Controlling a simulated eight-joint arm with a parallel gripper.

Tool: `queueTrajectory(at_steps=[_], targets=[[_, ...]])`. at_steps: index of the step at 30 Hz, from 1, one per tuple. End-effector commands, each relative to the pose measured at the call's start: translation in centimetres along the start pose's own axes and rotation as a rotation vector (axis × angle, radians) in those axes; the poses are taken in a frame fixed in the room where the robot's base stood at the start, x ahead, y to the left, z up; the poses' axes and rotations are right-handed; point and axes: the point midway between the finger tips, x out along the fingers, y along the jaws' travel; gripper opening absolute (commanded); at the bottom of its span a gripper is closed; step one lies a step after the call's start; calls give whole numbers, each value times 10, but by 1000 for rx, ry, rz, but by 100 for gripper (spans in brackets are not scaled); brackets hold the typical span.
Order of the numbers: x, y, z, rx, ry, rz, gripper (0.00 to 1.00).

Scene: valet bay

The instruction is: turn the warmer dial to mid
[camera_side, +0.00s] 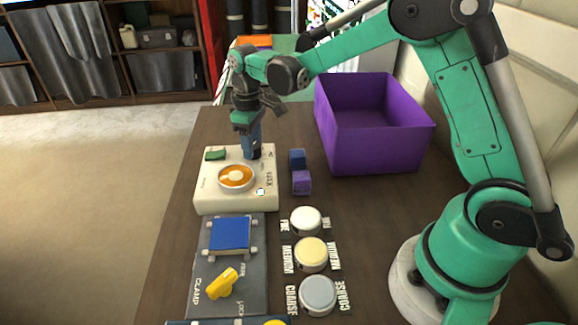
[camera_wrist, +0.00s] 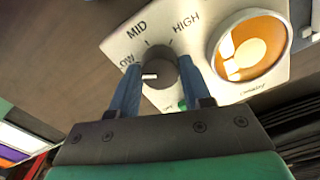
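The warmer dial (camera_wrist: 161,66) is a dark grey round knob with a white mark on a cream panel (camera_wrist: 122,46). LOW, MID and HIGH are printed around it in the wrist view. The white mark points left, on the LOW side and away from MID. My gripper (camera_wrist: 160,72) has one blue finger on each side of the dial. The gaps are very small, and I cannot tell whether the fingers touch it. In the side view, my gripper (camera_side: 253,153) reaches down to the far right corner of the cream panel (camera_side: 236,205) and hides the dial.
An orange round part (camera_side: 236,177) and a green piece (camera_side: 215,154) sit on the panel. Blue and purple blocks (camera_side: 301,182) stand right of it, before a purple bin (camera_side: 375,148). A clamp board (camera_side: 203,270) and several round lids (camera_side: 312,254) lie nearer.

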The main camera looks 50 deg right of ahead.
Motion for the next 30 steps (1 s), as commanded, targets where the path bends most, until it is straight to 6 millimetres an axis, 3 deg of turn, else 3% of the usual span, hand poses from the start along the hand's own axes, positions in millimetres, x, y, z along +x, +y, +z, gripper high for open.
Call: queueTrajectory(at_steps=[14,30], targets=[[0,0,0,105,-1,-1,0],[0,0,0,582,-1,0,0]])
